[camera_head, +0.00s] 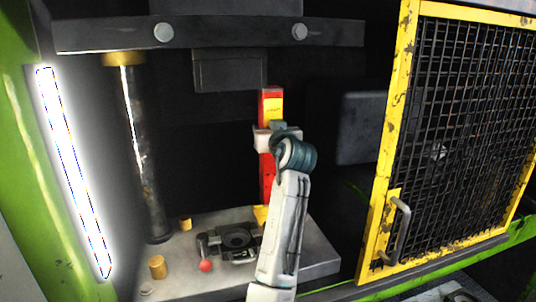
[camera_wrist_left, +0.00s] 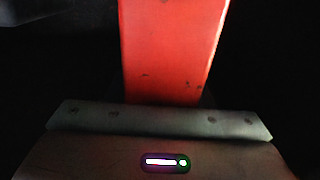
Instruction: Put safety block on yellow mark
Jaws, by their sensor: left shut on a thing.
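The safety block is a tall red bar with a yellow label near its top (camera_head: 271,97), upright inside the press. My left gripper (camera_head: 268,139) is shut around its upper middle. The red face of the block (camera_wrist_left: 170,50) also fills the top centre of the left wrist view, above the gripper's body. A yellow patch (camera_head: 260,214) shows on the press bed right at the block's lower end, partly covered by my arm; it looks like the yellow mark. I cannot tell whether the block touches the bed. My right gripper is not in view.
The grey press bed (camera_head: 317,254) carries a dark die fixture (camera_head: 237,238) with a red knob (camera_head: 205,266) and brass pegs (camera_head: 157,267). A dark guide column (camera_head: 143,160) stands left, the upper ram (camera_head: 229,71) hangs above. A yellow mesh gate (camera_head: 397,110) stands right.

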